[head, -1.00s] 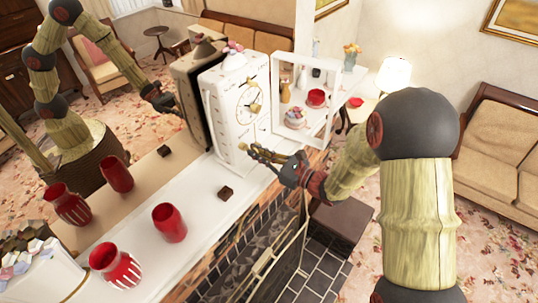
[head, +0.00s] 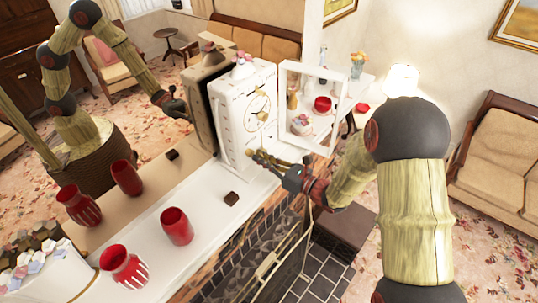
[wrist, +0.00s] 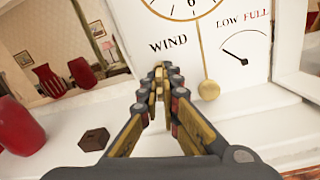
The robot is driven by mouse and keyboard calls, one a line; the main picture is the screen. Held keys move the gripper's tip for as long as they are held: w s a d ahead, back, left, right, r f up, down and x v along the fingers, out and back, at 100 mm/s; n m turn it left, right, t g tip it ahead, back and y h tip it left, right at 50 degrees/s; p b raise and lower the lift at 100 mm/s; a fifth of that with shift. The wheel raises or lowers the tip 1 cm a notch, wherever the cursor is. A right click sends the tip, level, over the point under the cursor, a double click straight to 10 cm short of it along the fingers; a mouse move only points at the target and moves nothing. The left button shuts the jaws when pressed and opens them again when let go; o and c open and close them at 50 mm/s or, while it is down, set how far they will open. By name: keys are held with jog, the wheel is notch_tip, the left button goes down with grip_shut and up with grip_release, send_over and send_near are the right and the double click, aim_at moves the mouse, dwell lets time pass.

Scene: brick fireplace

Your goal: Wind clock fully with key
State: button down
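The white clock (head: 237,140) stands on the mantel, with its glazed front door (head: 284,113) swung open to the right. In the wrist view its face (wrist: 177,42) shows "WIND" and a gauge (wrist: 245,45) marked LOW and FULL; the needle points toward the LOW side. A gold pendulum (wrist: 209,90) hangs in front of the face. My gripper (wrist: 160,85) is closed at the clock's lower front, below "WIND". A small gold piece, seemingly the key (wrist: 158,80), sits between the fingertips. The fingertips hide any winding hole, and contact with the face cannot be told.
A small dark brown block (head: 231,198) lies on the white mantel (head: 205,215) left of the gripper. Red vases (head: 177,226) (head: 124,266) stand farther left. A mirror behind the mantel reflects the vases and my arm. The fireplace screen (head: 265,262) is below.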

jog(key=shift+r+m+p, duration=0.1)
jog(key=shift+m+p, duration=0.4)
jog(key=shift+m, duration=0.4)
jog(key=m+p, duration=0.3)
jog(key=shift+r+m, duration=0.1)
jog(key=shift+m, duration=0.3)
jog(key=shift+m+p, duration=0.4)
jog(key=shift+p, duration=0.1)
